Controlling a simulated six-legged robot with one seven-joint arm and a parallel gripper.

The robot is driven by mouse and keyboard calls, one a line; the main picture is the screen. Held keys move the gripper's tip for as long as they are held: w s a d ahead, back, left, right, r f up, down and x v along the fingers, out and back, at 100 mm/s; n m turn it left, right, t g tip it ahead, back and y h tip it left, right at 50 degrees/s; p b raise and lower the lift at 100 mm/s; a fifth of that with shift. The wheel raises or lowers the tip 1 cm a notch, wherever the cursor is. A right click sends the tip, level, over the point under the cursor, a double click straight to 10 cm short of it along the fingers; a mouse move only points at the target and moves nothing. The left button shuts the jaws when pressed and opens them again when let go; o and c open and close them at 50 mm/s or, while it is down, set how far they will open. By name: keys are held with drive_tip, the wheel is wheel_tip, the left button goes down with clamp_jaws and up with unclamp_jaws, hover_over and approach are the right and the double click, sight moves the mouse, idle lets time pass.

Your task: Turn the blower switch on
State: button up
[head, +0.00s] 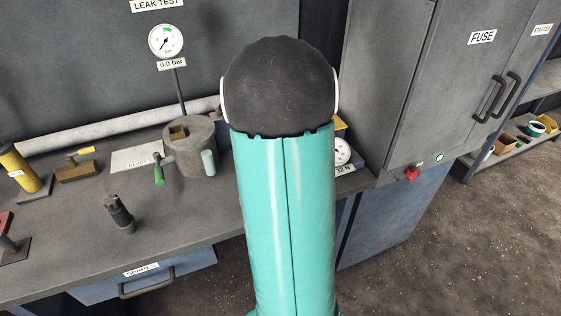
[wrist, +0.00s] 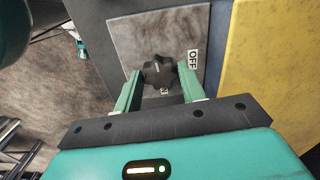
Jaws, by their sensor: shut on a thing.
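The blower switch is a black lobed knob (wrist: 160,73) on a grey plate (wrist: 135,30) in the wrist view. A white "OFF" label (wrist: 193,60) is to the right of the knob, and another label below it is mostly hidden by the knob. My gripper (wrist: 160,82) has its two teal fingers on either side of the knob, shut on it. In the head view my teal arm fills the middle, and neither the gripper nor the knob shows there.
A yellow panel (wrist: 270,60) stands right of the switch plate. In the head view a workbench (head: 70,245) with a gauge (head: 166,41) and tools is at left. A grey fuse cabinet (head: 400,90) with a red button (head: 411,173) stands at right. Floor shows at lower right.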

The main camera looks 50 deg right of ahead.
drive_tip(key=shift+m, duration=0.6)
drive_tip(key=o, duration=0.9)
drive_tip(key=shift+o, duration=0.2)
wheel_tip(320, 180, up, 14)
drive_tip(key=shift+f, duration=0.1)
